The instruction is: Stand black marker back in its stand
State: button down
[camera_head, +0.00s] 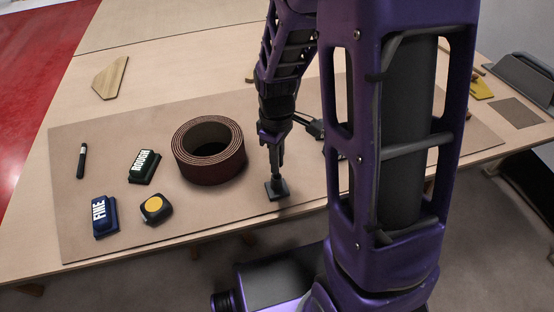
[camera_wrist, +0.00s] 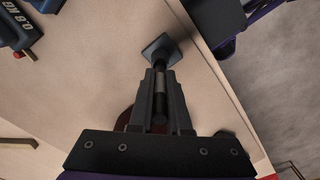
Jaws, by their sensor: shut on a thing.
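My gripper (camera_head: 277,152) points down over the front part of the mat, and its fingers also show in the wrist view (camera_wrist: 160,90). It is shut on a slim dark upright thing with a greyish band, seemingly the black marker (camera_wrist: 160,106). Directly below the fingertips is the dark stand with a square base (camera_head: 277,189), also in the wrist view (camera_wrist: 158,47). The held thing lines up with the stand's middle; I cannot tell how deep it sits. A second dark pen-like thing with a white band (camera_head: 81,161) lies at the mat's left.
A brown-red roll (camera_head: 208,165) stands just left of my gripper. Further left are a green ROUGH block (camera_head: 144,167), a blue FINE block (camera_head: 104,216) and a yellow-black tape measure (camera_head: 156,209). A wooden piece (camera_head: 110,78) lies behind the mat. My arm hides much on the right.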

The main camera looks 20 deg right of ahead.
jog(key=shift+f, duration=0.2)
dwell(0.3)
jog(key=c, duration=0.8)
grip_release()
notch_tip(320, 180, up, 17)
jog(key=p, duration=0.3)
jog(key=shift+r, duration=0.2)
